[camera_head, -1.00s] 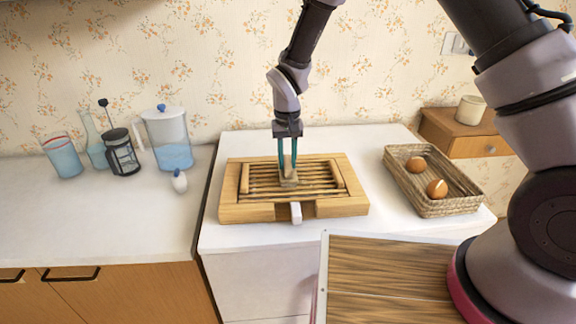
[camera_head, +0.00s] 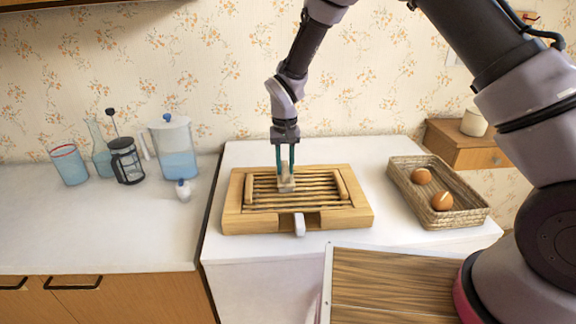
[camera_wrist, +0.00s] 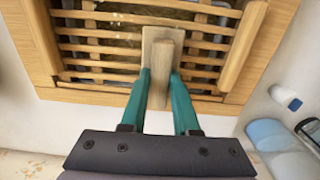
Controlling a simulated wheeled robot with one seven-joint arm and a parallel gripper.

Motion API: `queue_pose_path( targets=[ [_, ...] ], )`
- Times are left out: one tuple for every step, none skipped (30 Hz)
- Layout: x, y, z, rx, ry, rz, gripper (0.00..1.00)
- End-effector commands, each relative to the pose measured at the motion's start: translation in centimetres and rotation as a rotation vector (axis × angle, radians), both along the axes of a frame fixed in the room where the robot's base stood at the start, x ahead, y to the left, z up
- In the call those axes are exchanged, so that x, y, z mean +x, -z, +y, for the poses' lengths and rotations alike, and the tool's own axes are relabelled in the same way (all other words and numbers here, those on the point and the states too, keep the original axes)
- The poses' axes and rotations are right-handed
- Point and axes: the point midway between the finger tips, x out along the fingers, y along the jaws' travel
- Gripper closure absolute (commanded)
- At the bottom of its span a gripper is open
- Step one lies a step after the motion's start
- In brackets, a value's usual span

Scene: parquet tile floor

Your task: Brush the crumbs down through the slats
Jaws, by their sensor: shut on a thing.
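A wooden slatted crumb board (camera_head: 245,222) lies on the white counter, with raised bars at its left and right sides. My gripper (camera_head: 286,168) points down over the slats, its teal fingers shut on the handle of a small pale brush (camera_head: 286,185). The wrist view shows the brush (camera_wrist: 156,60) over the middle slats, between the fingers (camera_wrist: 160,92). Small pale specks that look like crumbs (camera_wrist: 118,18) show among the slats. The brush's underside is hidden, so I cannot tell whether it touches the slats.
A small white object (camera_head: 299,224) is at the board's front edge. A water pitcher (camera_head: 175,150), French press (camera_head: 127,160), carafe and glass stand at the left. The counter between them and the board is mostly clear.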

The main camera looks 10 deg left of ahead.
Motion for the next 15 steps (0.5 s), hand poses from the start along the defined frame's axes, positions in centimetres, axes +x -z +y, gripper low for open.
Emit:
queue_pose_path(
  targets=[
    [-0.6, -0.1, -0.1, 0.0, -0.002, 0.0, 1.0],
    [-1.0, -0.1, -0.2, 0.0, -0.002, 0.001, 1.0],
    [-1.4, -0.1, -0.3, 0.0, -0.001, 0.001, 1.0],
    [-1.7, -0.2, -0.3, 0.001, -0.001, 0.0, 1.0],
    [-2.0, -0.2, -0.4, 0.0, -0.001, 0.001, 1.0],
    [-2.4, -0.2, -0.5, 0.001, -0.001, 0.001, 1.0],
    [-2.6, -0.2, -0.5, 0.001, -0.001, 0.0, 1.0],
    [-2.8, -0.2, -0.6, 0.001, -0.001, 0.0, 1.0],
    [-3.0, -0.2, -0.6, 0.001, -0.001, 0.0, 1.0],
    [-3.1, -0.2, -0.6, 0.001, -0.001, 0.0, 1.0],
    [-3.2, -0.2, -0.7, 0.001, 0.0, 0.0, 1.0],
    [-3.3, -0.2, -0.7, 0.001, 0.0, 0.0, 1.0],
    [-3.3, -0.2, -0.7, 0.001, 0.0, 0.0, 1.0],
    [-3.5, -0.2, -0.7, 0.001, 0.0, 0.0, 1.0],
    [-3.7, -0.2, -0.8, 0.001, 0.0, 0.0, 1.0]
  ],
)
